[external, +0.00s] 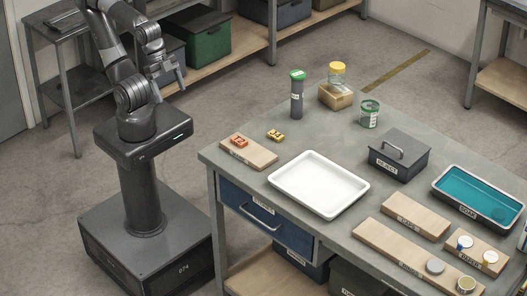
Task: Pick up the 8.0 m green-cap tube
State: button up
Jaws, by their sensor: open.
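A tall dark tube with a green cap (297,98) stands upright at the back left part of the workbench. Its cap has a pale mark on top, too small to read, so I cannot confirm the 8.0 m. My gripper (182,86) is open and empty. It hangs beside the bench, left of the tube in the external view and well apart from it. A shorter clear jar with a green rim or lid (369,116) stands to the right of the tube.
A yellow-lidded jar (337,78) stands on a wooden block (335,97) close to the tube. A white tray (319,181), a dark lidded box (397,158), a teal basin (475,193) and small boards occupy the bench. Bare bench lies in front of the tube.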

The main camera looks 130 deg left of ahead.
jog(key=w+a+r+n+y, duration=0.1)
jog(key=w+a+r+n, duration=0.2)
jog(key=w+a, duration=0.55)
jog(key=n+g+y, duration=0.2)
jog(key=n, duration=0.3)
send_near(299, 82)
jog(key=s+a, duration=0.1)
jog(key=s, duration=0.1)
jog(key=x, duration=0.5)
jog(key=shift+s+a+f, duration=0.1)
jog(key=shift+s+f, duration=0.05)
jog(key=shift+f, duration=0.15)
jog(key=shift+w+x, duration=0.15)
jog(key=shift+x, duration=1.45)
jog(key=shift+w+x, duration=0.15)
jog(key=shift+x, duration=1.45)
jog(key=shift+r, duration=0.2)
jog(key=c, duration=1.6)
grip_shut()
